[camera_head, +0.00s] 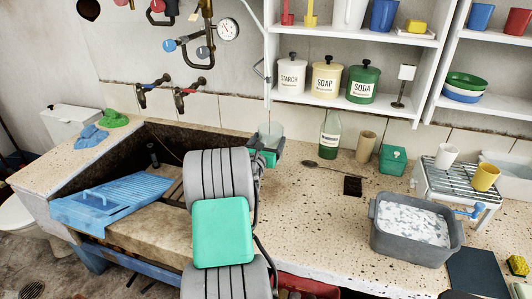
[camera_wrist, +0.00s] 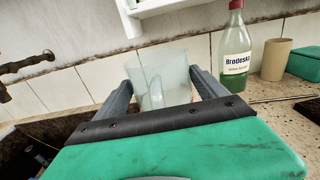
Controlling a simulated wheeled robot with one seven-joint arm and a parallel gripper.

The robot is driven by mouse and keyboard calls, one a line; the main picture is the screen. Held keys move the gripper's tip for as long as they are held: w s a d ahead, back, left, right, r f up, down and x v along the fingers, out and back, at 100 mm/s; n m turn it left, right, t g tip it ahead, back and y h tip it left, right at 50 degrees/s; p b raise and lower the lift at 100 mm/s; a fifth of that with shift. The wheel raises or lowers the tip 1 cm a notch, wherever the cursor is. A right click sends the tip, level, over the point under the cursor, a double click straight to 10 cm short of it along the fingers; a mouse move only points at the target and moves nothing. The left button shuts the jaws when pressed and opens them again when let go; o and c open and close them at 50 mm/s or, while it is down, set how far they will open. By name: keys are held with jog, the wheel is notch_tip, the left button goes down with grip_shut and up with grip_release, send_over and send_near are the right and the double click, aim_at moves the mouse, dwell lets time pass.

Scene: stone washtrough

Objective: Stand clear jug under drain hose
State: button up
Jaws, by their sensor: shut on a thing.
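A clear jug (camera_wrist: 160,84) is between the two fingers of my gripper (camera_wrist: 165,92) in the wrist view. My gripper is shut on it. In the head view the clear jug (camera_head: 271,134) shows just beyond my gripper (camera_head: 266,152), near the back right corner of the stone trough (camera_head: 145,137). The jug looks upright or nearly so; its lower part is hidden by my gripper. I cannot tell whether its base touches anything. A dark, thin hose-like line (camera_head: 168,150) shows inside the trough; I cannot tell whether it is the drain hose.
A blue washboard (camera_head: 110,203) lies across the trough's left front. A green bottle (camera_head: 330,138), a beige cup (camera_head: 366,146) and a green box (camera_head: 393,160) stand right of my gripper. Taps (camera_head: 160,90) are on the wall. A grey tub (camera_head: 412,228) stands at the counter's right.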

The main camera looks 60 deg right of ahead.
jog(key=shift+w+d+f, duration=0.5)
jog(key=shift+w+f, duration=0.1)
jog(key=shift+f, duration=0.25)
jog(key=shift+w+d+f, duration=0.1)
jog(key=shift+f, duration=1.55)
jog(key=shift+f, duration=0.1)
